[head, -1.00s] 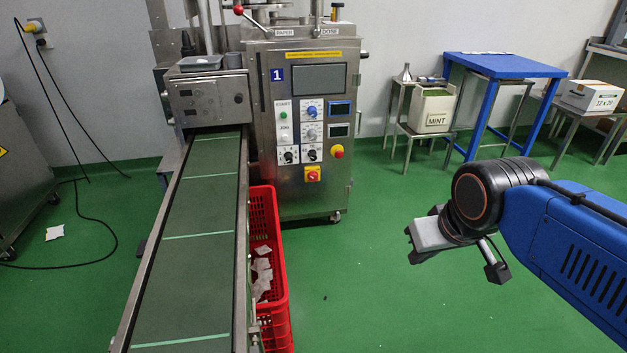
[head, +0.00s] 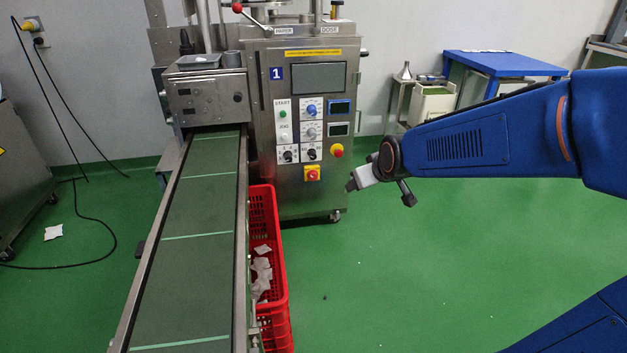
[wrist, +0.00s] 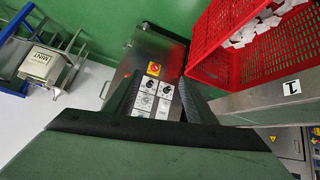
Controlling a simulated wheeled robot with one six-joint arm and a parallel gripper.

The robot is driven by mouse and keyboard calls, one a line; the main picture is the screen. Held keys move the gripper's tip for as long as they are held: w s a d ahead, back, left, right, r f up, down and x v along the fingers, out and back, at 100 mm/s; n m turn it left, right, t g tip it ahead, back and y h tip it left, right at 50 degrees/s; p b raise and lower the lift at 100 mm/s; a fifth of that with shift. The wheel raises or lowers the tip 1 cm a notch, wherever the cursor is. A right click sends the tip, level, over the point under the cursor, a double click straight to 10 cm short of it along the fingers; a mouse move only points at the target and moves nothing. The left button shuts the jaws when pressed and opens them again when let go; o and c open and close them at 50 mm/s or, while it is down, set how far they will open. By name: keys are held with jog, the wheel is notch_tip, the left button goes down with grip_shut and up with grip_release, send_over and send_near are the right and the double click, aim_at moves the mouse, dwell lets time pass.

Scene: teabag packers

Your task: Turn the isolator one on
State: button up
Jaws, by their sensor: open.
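The isolator is a red rotary knob on a yellow plate (head: 312,173), low on the front of the steel machine cabinet (head: 320,200) marked with a blue 1. It also shows in the wrist view as a red and yellow switch (wrist: 154,68) above the two black selector knobs. The knob's exact angle is too small to read. My gripper (head: 375,186) is open and empty, in the air to the right of the isolator and apart from it.
A green conveyor (head: 200,240) runs along the left of the cabinet. A red crate (head: 270,300) with white teabags stands beside it. A blue table (head: 510,63) and small stands are at the back right. Green floor in front of the cabinet is clear.

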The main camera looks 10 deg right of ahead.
aim_at(313, 177)
jog(key=w+a+f+n+t, duration=0.15)
jog(key=w+f, duration=0.45)
jog(key=w, duration=0.6)
jog(key=w+a+f+n+t, duration=0.1)
jog(key=w+f+t, duration=0.35)
jog(key=w, duration=0.75)
jog(key=w+a+f+n+t, duration=0.1)
jog(key=w+f+n+t, duration=0.15)
jog(key=f, duration=0.85)
jog(key=w+a+f+n+t, duration=0.1)
jog(key=w+f, duration=0.3)
jog(key=f, duration=0.6)
jog(key=w, duration=1.7)
jog(key=shift+w+f, duration=0.15)
jog(key=shift+w, duration=0.1)
jog(key=shift+a, duration=0.1)
jog(key=c, duration=1)
